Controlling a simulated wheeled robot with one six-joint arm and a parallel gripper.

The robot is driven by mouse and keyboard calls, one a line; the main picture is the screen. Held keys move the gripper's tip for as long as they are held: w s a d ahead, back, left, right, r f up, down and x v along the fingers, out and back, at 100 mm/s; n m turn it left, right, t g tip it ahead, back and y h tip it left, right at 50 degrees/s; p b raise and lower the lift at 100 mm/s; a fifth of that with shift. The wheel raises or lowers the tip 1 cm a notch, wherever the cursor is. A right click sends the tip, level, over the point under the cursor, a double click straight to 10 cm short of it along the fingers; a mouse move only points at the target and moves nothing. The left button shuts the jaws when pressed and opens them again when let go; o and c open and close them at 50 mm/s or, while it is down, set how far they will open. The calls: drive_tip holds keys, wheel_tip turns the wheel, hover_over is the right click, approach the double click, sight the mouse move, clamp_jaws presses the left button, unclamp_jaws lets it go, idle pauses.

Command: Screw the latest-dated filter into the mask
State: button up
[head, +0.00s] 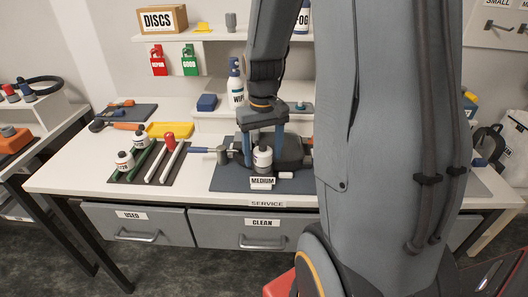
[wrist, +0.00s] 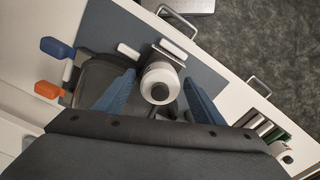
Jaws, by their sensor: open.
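My gripper (head: 263,150) is open, its two blue fingers on either side of a white filter (head: 262,158) with a dark centre. The filter stands at the dark mask (head: 289,150) on the blue-grey mat; I cannot tell how well it is seated. In the wrist view the filter (wrist: 160,85) lies between the open fingers (wrist: 159,78), with the mask (wrist: 97,82) to its left. A MEDIUM label (head: 262,181) is in front. A dark rack (head: 152,172) at left holds two more white filters (head: 124,160), (head: 141,139). No date is readable.
A yellow tray (head: 170,129), blue block (head: 207,102) and wipes bottle (head: 236,88) are behind. Drawers marked USED (head: 132,215) and CLEAN (head: 262,222) are below. My arm hides the bench's right side.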

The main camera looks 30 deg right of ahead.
drive_tip(key=n+p, duration=0.2)
drive_tip(key=n, duration=0.3)
drive_tip(key=shift+r, duration=0.1)
drive_tip(key=shift+n+p, duration=0.5)
drive_tip(key=shift+n, duration=0.6)
